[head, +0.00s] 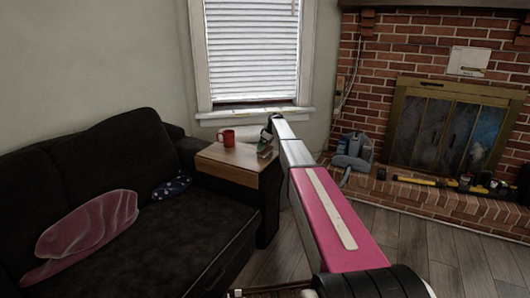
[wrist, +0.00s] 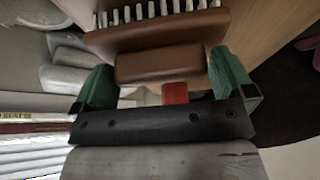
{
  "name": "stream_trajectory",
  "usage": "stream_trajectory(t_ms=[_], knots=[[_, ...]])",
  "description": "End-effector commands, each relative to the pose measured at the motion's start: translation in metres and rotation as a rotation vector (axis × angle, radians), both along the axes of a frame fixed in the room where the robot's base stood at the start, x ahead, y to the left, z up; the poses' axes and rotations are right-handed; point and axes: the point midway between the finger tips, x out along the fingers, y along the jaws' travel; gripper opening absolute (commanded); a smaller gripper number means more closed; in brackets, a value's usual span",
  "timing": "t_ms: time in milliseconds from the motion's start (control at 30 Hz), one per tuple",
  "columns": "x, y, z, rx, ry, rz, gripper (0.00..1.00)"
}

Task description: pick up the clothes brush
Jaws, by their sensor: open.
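The clothes brush (wrist: 155,35) is brown wood with a row of pale bristles, at the top of the wrist view. A brown block (wrist: 160,64), seemingly part of it, lies between the green fingers of my gripper (wrist: 165,80). The fingers are spread, with the left one close to the brown wood; contact cannot be told. In the head view my gripper (head: 266,147) is at the right back edge of the small wooden side table (head: 238,174). The brush cannot be made out there.
A red mug (head: 227,138) stands on the side table, left of my gripper. A dark sofa (head: 150,240) with a pink cushion (head: 88,230) is at left. The window (head: 252,55) is behind. A brick fireplace (head: 450,130) stands right, with open wooden floor before it.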

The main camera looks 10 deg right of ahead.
Motion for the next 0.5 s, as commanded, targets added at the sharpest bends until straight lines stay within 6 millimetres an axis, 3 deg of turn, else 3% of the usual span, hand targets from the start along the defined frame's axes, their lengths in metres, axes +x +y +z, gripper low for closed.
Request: stream_trajectory(t_ms=[167,300,500], knots=[[-0.0001,-0.0001,0.0000,0.000,0.000,0.000,1.00],[-0.0001,-0.0002,0.0000,0.000,0.000,0.000,0.64],[-0.0001,-0.0002,0.0002,0.000,0.000,0.000,0.60]])
